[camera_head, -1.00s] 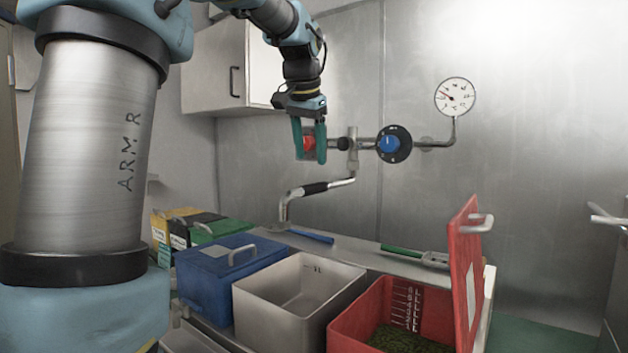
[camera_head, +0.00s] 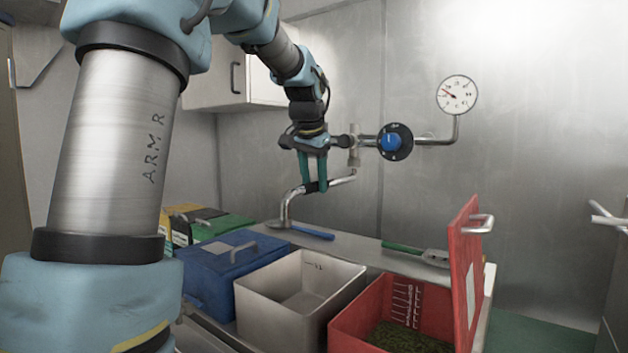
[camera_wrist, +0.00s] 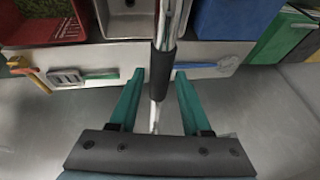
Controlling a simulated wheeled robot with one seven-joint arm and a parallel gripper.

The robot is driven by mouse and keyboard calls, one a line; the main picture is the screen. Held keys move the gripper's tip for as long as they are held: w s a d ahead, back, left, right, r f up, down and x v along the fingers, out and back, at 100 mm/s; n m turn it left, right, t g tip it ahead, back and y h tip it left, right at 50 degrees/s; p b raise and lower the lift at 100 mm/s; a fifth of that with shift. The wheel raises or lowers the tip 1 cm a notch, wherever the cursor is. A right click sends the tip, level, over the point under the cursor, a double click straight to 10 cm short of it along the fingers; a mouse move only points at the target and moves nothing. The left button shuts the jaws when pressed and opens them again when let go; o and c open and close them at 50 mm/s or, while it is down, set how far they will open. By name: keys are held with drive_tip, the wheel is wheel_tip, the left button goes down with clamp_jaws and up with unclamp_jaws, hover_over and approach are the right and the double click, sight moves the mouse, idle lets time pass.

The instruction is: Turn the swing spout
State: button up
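The swing spout (camera_head: 295,197) is a bent metal pipe with a black grip sleeve, hanging from the wall pipework above the counter. In the wrist view its black sleeve (camera_wrist: 165,73) lies between my fingers. My gripper (camera_head: 315,187) is pointing down at the sleeve, with its green fingers reaching to it. In the wrist view my gripper (camera_wrist: 158,75) is open, with gaps on both sides of the spout. My fingers hide part of the sleeve in the head view.
A blue valve knob (camera_head: 393,142) and a gauge (camera_head: 457,94) are on the wall to the right. Below stand a blue lidded box (camera_head: 215,275), an open grey bin (camera_head: 262,300) and a red bin (camera_head: 350,325) with its lid raised. A blue-handled tool (camera_head: 313,232) lies behind them.

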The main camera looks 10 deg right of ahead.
clamp_jaws()
idle(1.1)
